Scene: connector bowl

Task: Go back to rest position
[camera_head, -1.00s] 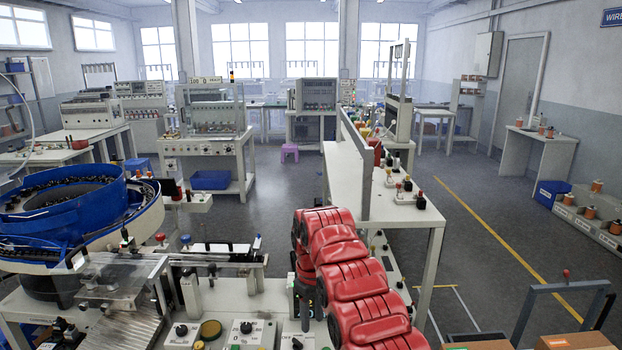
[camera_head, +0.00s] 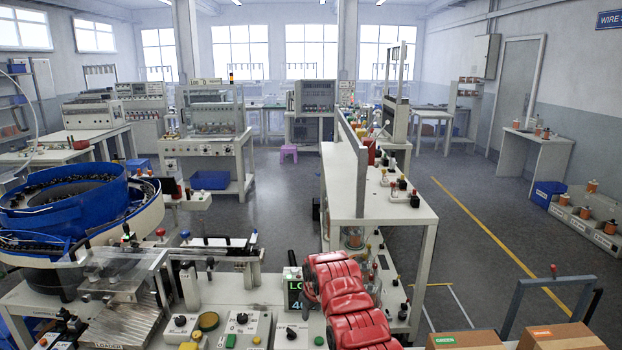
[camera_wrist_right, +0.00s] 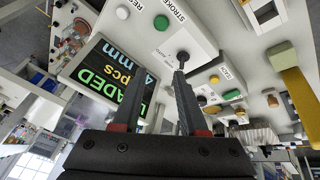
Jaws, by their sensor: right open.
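My right arm, with red links, comes in from the bottom of the head view. Its gripper (camera_head: 308,300) is mostly hidden by the arm there, close to a small green-lit display (camera_head: 293,288). In the right wrist view, my right gripper (camera_wrist_right: 160,68) has its two dark fingers apart and nothing between them. Behind the fingers are the display (camera_wrist_right: 105,78), with green and yellow text, and a pale control panel (camera_wrist_right: 185,35) with buttons. My left gripper is out of view.
A blue bowl feeder (camera_head: 70,200) stands at the left. Control boxes (camera_head: 245,325) with knobs sit at the front. A white bench (camera_head: 345,190) stands beyond my right arm. Cardboard boxes (camera_head: 468,340) are at the lower right. Open floor (camera_head: 275,215) lies behind the feeder table.

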